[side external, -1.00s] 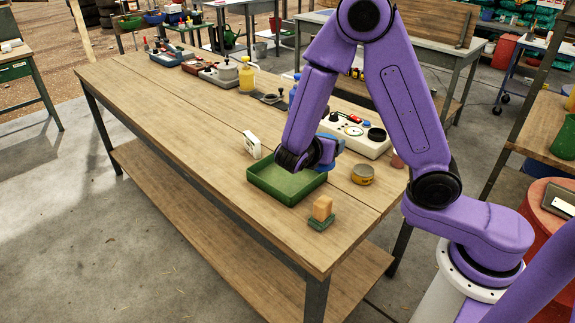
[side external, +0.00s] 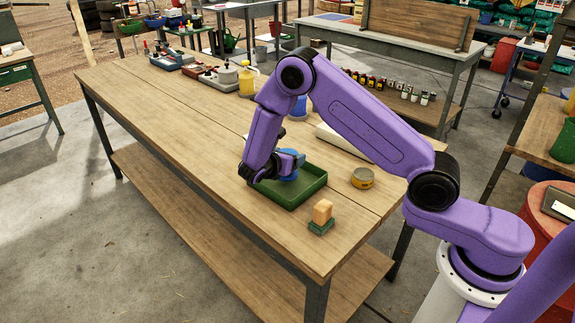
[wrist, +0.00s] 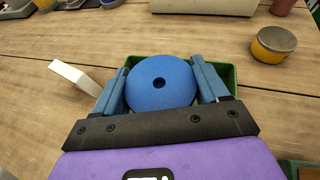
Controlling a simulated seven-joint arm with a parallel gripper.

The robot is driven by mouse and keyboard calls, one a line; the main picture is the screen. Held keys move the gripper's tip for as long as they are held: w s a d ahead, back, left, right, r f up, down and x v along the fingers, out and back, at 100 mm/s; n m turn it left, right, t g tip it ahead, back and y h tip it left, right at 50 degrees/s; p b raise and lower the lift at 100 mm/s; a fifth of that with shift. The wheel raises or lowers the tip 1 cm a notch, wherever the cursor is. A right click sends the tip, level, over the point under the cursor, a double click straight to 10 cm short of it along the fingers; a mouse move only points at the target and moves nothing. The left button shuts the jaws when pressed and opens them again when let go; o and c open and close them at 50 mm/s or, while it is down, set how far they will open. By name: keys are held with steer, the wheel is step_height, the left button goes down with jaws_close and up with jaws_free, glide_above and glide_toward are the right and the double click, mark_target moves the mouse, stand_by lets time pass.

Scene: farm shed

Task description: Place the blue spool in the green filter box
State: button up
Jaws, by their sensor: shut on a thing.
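The blue spool (wrist: 161,80) is round with a dark centre hole. My gripper (wrist: 162,86) is shut on it, one finger at each side. In the side view the spool (side external: 289,168) is at my gripper (side external: 285,165), over the green filter box (side external: 307,188). The green box also shows around the spool and fingers in the wrist view (wrist: 232,76). My arm and the spool hide part of the box. Whether the spool touches the box floor cannot be told.
The table's front left is clear.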

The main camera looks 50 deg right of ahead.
steer(key=shift+f, duration=1.45)
steer(key=o, duration=1)
steer(key=shift+f, duration=0.15)
steer(key=shift+o, duration=0.2)
steer(key=shift+s, duration=0.1)
steer(key=shift+a+r, duration=0.25)
steer(key=v, duration=1.1)
steer(key=shift+s+a, duration=0.15)
steer(key=shift+a, duration=0.1)
